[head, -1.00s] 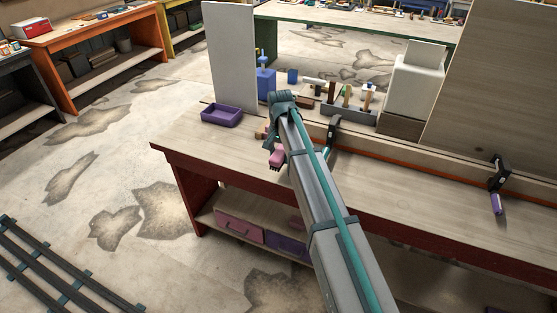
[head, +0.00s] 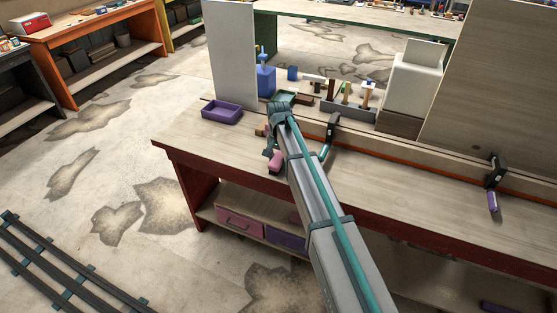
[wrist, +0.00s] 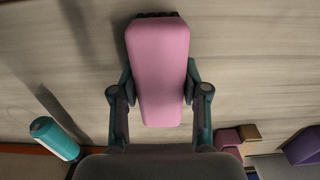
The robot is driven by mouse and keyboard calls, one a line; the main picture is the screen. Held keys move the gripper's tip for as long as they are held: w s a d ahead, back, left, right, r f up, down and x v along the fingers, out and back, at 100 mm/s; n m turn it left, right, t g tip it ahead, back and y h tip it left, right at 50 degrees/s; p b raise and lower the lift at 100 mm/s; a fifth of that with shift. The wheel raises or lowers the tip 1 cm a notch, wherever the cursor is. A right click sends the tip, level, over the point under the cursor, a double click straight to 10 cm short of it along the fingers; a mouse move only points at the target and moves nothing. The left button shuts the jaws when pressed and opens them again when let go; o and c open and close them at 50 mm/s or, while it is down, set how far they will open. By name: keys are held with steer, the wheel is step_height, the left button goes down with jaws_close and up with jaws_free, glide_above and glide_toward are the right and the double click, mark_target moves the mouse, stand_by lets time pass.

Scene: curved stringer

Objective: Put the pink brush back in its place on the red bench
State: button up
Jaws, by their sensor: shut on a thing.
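The pink brush (wrist: 158,70) is held in my gripper (wrist: 158,92), with one finger against each long side; a little of its dark bristles shows at its far end. In the head view the brush (head: 275,162) hangs below my gripper (head: 270,150), over the left part of the red bench (head: 212,148). My arm covers part of it there. Bench top surrounds the brush in the wrist view; I cannot tell whether the brush touches it. A tool rack (head: 348,114) with several upright tools stands at the back of the bench.
A clamp with a teal handle (wrist: 54,138) is close by. Another clamp (head: 495,172) sits further right. A pinkish block (wrist: 228,140) lies near my gripper. The right front top is clear.

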mark_target(279, 157)
steer(key=shift+f, duration=0.15)
steer(key=o, duration=1.2)
step_height(279, 157, up, 12)
steer(key=b, duration=0.3)
steer(key=shift+r, duration=0.25)
